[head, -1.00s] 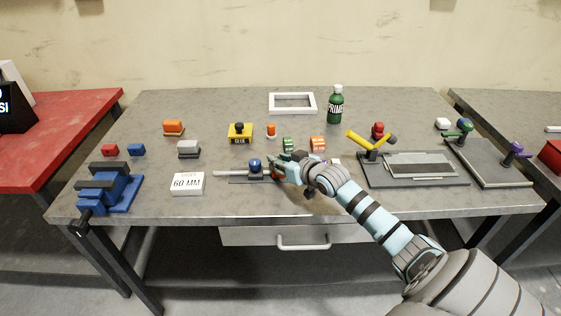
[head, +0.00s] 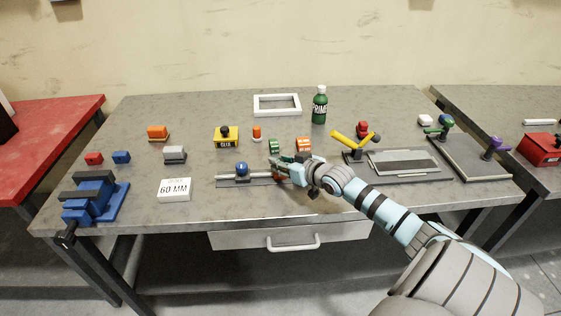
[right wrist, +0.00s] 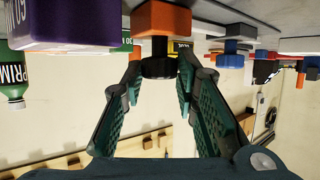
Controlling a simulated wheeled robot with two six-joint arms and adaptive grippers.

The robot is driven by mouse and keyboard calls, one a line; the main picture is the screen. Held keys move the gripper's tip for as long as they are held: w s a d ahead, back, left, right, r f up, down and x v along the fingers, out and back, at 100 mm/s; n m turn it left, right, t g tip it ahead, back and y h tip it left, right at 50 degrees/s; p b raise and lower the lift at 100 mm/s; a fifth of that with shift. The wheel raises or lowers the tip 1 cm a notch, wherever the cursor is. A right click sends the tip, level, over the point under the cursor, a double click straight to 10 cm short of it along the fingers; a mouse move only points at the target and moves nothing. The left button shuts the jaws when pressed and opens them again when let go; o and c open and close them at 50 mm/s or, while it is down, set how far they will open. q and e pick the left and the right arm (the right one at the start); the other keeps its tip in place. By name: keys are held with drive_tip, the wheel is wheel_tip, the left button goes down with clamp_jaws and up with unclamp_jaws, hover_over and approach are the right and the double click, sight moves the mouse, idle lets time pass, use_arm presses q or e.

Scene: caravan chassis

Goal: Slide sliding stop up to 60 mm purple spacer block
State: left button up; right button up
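The sliding stop shows in the right wrist view as an orange-red block (right wrist: 162,18) with a black knob (right wrist: 160,66). My right gripper (right wrist: 161,62) has its fingertips on both sides of this knob and looks closed on it. In the head view my right gripper (head: 277,165) is over the right part of a low rail (head: 225,178) and largely hides the stop. The purple spacer block (right wrist: 65,25) is beside the stop in the wrist view, with a narrow gap between them visible; in the head view my gripper and arm seem to hide it. My left gripper is out of view.
A blue-knobbed piece (head: 241,169) is on the rail's left part. A white 60 MM block (head: 174,190) and a blue vise (head: 95,200) stand farther left. Green (head: 274,146) and orange (head: 304,145) blocks stand just behind my gripper. A green bottle (head: 320,105) stands at the back.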

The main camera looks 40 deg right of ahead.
drive_tip(key=o, duration=0.3)
drive_tip(key=shift+r, duration=0.15)
wheel_tip(320, 180, up, 10)
